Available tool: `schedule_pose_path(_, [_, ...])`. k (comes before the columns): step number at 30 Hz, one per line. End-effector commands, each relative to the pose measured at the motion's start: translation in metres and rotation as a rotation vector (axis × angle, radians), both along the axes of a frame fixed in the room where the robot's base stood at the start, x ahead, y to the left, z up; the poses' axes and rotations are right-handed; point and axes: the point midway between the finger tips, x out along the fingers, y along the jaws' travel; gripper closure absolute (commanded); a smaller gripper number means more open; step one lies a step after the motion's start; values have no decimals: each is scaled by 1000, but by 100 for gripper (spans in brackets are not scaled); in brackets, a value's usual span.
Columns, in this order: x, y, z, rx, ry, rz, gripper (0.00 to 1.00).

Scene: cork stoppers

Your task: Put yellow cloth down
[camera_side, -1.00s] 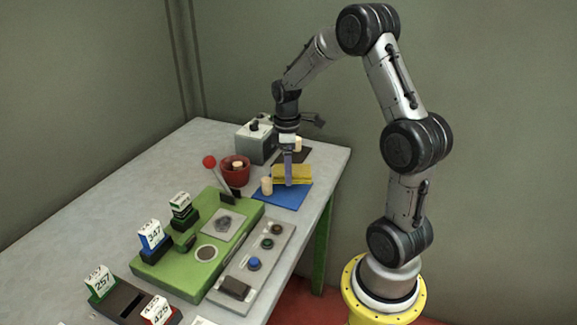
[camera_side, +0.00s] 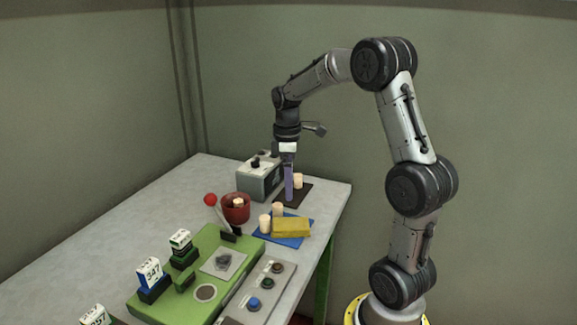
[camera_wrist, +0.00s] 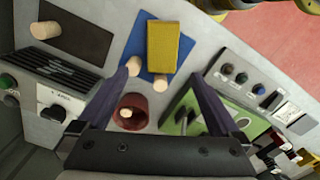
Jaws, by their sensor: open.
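The yellow cloth (camera_side: 291,227), a folded block-like pad, rests on the blue mat (camera_side: 297,243); in the wrist view the cloth (camera_wrist: 164,47) covers the mat's right part, and blue mat (camera_wrist: 134,45) shows at its left. Two cork stoppers, one (camera_side: 264,223) and another (camera_side: 277,209), stand beside the cloth on its left and far side. My gripper (camera_side: 289,197) is apart from the cloth, behind it near the dark mat. In the wrist view my gripper's fingers (camera_wrist: 165,70) are spread wide with nothing held between them.
A dark mat (camera_side: 305,191) carries another stopper (camera_side: 297,181). A red bowl (camera_side: 235,213) with a stopper inside stands left of the blue mat. A grey box (camera_side: 257,182) with knobs is behind. A green board (camera_side: 187,285) and a button panel (camera_side: 262,282) lie in front.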

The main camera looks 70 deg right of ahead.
Motion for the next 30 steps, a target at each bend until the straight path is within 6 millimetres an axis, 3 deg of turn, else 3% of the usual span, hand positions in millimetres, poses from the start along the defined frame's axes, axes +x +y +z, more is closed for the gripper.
schedule_pose_path(6, [2,0,37,-1,-3,1,0])
schedule_pose_path(11, [1,1,49,-1,-1,0,0])
schedule_pose_path(14, [-1,14,58,-12,-19,-11,0])
schedule_pose_path(18, [-14,63,78,-45,-101,-64,0])
schedule_pose_path(23, [-54,135,93,-52,-256,-171,0])
schedule_pose_path(27, [-96,180,88,-7,-383,-265,0])
schedule_pose_path(30, [-120,198,79,37,-448,-319,0])
